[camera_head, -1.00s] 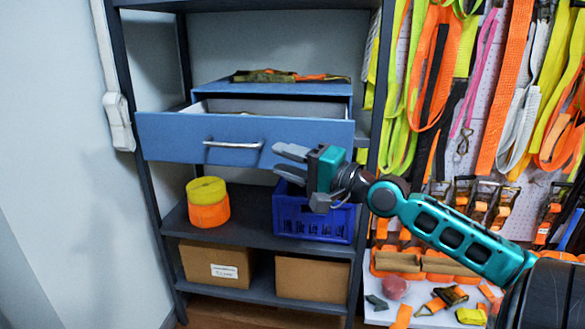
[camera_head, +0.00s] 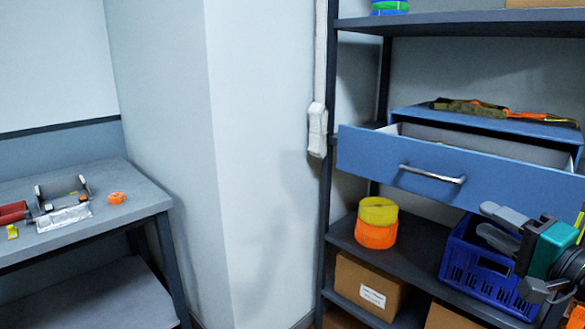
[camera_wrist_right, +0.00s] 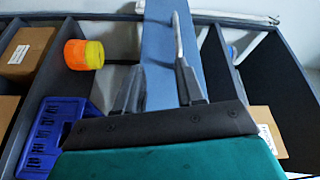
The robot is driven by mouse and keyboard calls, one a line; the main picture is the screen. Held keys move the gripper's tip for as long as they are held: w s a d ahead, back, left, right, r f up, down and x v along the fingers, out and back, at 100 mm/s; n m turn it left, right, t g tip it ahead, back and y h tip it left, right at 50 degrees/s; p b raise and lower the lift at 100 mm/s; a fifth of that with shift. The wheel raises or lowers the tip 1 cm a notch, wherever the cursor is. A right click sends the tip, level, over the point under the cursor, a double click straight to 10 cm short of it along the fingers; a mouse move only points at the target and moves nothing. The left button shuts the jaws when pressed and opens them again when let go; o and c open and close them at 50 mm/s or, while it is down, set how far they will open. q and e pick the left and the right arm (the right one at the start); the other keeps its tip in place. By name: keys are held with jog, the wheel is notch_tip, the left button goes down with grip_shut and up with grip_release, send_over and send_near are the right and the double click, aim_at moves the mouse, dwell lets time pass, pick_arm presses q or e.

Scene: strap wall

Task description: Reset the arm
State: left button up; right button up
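My right gripper (camera_head: 484,219) is at the right edge of the head view, in front of the shelf and just below the blue drawer front (camera_head: 375,155). Its two grey fingers are apart with nothing between them. In the right wrist view the open fingers (camera_wrist_right: 158,72) point toward the drawer front (camera_wrist_right: 157,45). The silver drawer handle (camera_head: 432,174) also shows in the wrist view (camera_wrist_right: 178,42), ahead of the fingertips. The drawer stands pulled out. Most of my right arm is outside the head view. My left gripper is not in view.
The shelf holds a yellow-and-orange strap roll (camera_head: 377,223), a blue crate (camera_head: 480,270) close to my right gripper, and a cardboard box (camera_head: 362,285). A workbench (camera_head: 135,205) with tools stands at the left. The floor area before the wall is partly hidden.

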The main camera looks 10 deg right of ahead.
jog(key=s+a+f+n+g+h, duration=0.1)
jog(key=s+a+f+n+g, duration=0.15)
jog(key=f, duration=0.85)
jog(key=s+a+f+n+g+h, duration=0.1)
jog(key=s+a+f+n, duration=0.25)
jog(key=f, duration=0.85)
jog(key=s+a+f+n+g, duration=0.1)
jog(key=s+a+f+n, duration=0.3)
jog(key=a+f, duration=0.2)
jog(key=s+a+f+n+g, duration=0.2)
jog(key=s+a+f+n, duration=0.3)
jog(key=a, duration=0.4)
jog(key=shift+a+f+p, duration=0.15)
jog(key=shift+f+p, duration=0.3)
jog(key=shift+f, duration=0.25)
jog(key=shift+r+g, duration=0.1)
jog(key=shift+g, duration=0.15)
